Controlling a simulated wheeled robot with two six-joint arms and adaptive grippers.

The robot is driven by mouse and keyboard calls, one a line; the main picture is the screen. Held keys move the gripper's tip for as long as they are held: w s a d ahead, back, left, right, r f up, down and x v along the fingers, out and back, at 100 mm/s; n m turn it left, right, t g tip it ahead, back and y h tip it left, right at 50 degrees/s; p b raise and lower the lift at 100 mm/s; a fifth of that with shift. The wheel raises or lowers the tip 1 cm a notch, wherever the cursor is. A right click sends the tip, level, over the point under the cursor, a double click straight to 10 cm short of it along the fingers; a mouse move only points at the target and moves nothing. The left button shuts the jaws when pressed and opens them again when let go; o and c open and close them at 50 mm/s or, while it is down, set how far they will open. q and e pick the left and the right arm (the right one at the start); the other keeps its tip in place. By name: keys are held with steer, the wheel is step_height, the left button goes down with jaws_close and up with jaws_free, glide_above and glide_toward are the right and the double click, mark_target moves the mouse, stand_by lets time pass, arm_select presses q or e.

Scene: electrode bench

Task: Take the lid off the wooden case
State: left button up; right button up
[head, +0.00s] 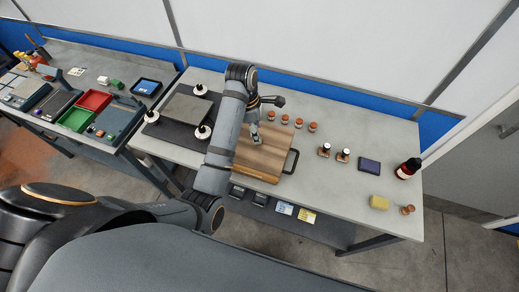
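The wooden case (268,158) lies on the grey bench, near its front edge, with a flat brown wood-grain top. The top seems to be its lid; I cannot make out a seam. A dark handle (292,161) sticks out at its right side. My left arm crosses the case's left part and hides it. My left gripper (257,138) points down at the back part of the top. Its fingertips are small here, and I cannot tell whether they touch the lid or grip anything. My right gripper is not in view.
Several orange-capped jars (285,119) stand behind the case. A grey plate device (186,110) stands left. Bench between case and yellow block is clear.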

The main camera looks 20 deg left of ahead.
arm_select(q)
steer(key=shift+f, duration=0.2)
steer(key=f, duration=0.1)
steer(key=f+p, duration=0.2)
steer(key=shift+w+d+f, duration=0.25)
steer(key=shift+f, duration=0.15)
steer(key=shift+w+f, duration=0.1)
steer(key=shift+f, duration=0.2)
jaws_close()
